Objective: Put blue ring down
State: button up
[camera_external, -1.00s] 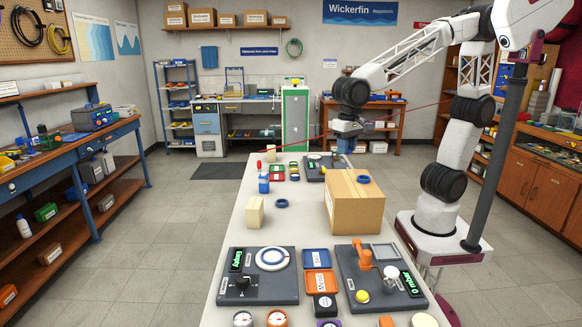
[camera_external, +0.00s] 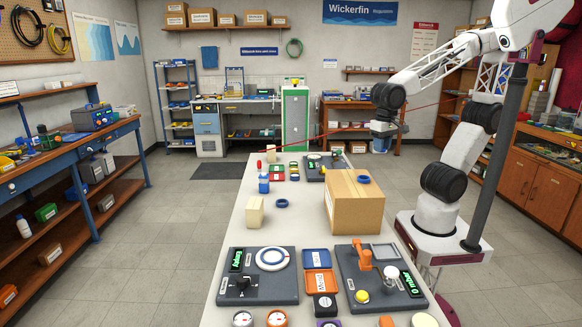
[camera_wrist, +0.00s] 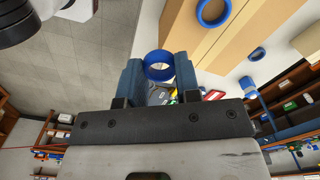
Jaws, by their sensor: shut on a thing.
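In the wrist view, my gripper (camera_wrist: 160,75) is shut on a blue ring (camera_wrist: 160,72), held between the two blue-grey fingertips. In the external view, my gripper (camera_external: 382,143) is raised at the far right of the pale bench (camera_external: 290,229), behind the cardboard box (camera_external: 343,209). The held ring is too small to make out there. A second blue ring (camera_external: 363,179) lies on top of the box and shows in the wrist view (camera_wrist: 226,14).
A cream block (camera_external: 255,212) and a blue bottle (camera_external: 264,183) stand on the bench left of the box. Two dark test panels (camera_external: 275,292) (camera_external: 372,300) fill the near end. Bare bench lies between the third ring and the panels.

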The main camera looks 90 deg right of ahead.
jog(key=shift+f, duration=2.5)
jog(key=shift+w, duration=0.1)
send_over(342, 183)
jog(key=shift+w+f, duration=0.1)
jog(key=shift+f, duration=0.65)
jog(key=shift+f, duration=1.75)
jog(key=shift+f, duration=0.15)
jog(key=o, duration=0.9)
